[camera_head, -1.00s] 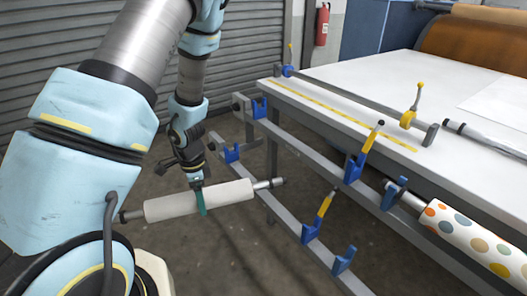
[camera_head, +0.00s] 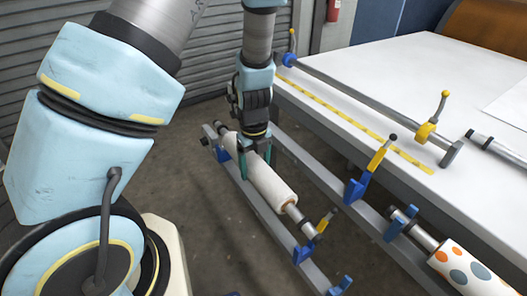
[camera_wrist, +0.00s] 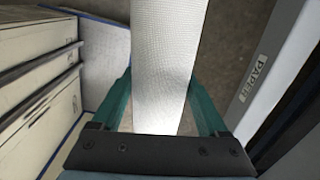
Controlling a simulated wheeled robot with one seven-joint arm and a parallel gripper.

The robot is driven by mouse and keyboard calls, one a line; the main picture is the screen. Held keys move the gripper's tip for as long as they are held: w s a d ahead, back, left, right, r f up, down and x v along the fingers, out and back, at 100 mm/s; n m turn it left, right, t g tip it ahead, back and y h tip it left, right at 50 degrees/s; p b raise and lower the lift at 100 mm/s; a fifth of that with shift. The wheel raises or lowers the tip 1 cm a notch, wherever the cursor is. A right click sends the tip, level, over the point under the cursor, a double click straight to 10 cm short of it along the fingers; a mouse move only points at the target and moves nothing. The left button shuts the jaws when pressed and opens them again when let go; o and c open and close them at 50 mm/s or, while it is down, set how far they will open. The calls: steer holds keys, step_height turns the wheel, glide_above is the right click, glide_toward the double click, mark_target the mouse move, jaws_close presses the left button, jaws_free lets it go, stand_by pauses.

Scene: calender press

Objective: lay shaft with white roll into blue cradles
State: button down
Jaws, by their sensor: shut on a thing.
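My gripper (camera_head: 255,160) points down and is shut on the white roll (camera_head: 270,188), near its far half. In the wrist view the roll (camera_wrist: 165,60) runs between the two teal fingers. The roll's bare shaft (camera_head: 303,223) sticks out at both ends. It lies along the lower rail, its far end near the far blue cradle (camera_head: 222,154) and its near end over the near blue cradle (camera_head: 302,254), beside a yellow-handled latch (camera_head: 325,221). I cannot tell whether the shaft touches the cradles.
Another blue cradle (camera_head: 340,286) stands closer on the lower rail. The upper rail (camera_head: 315,172) carries blue cradles and a spotted roll (camera_head: 462,268). A white table (camera_head: 385,85) with a grey bar (camera_head: 365,100) is to the right. A label reading PAPER (camera_wrist: 254,78) shows in the wrist view.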

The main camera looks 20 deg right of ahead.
steer(key=shift+w+d+f, duration=0.15)
steer(key=shift+w+d, duration=0.1)
steer(key=shift+d, duration=0.05)
steer(key=shift+f+b, duration=4.1)
steer(key=shift+f, duration=0.35)
steer(key=shift+f, duration=0.55)
jaws_free()
step_height(320, 180, up, 11)
steer(key=shift+f+p, duration=0.2)
steer(key=shift+p, duration=0.9)
steer(key=shift+r, duration=0.15)
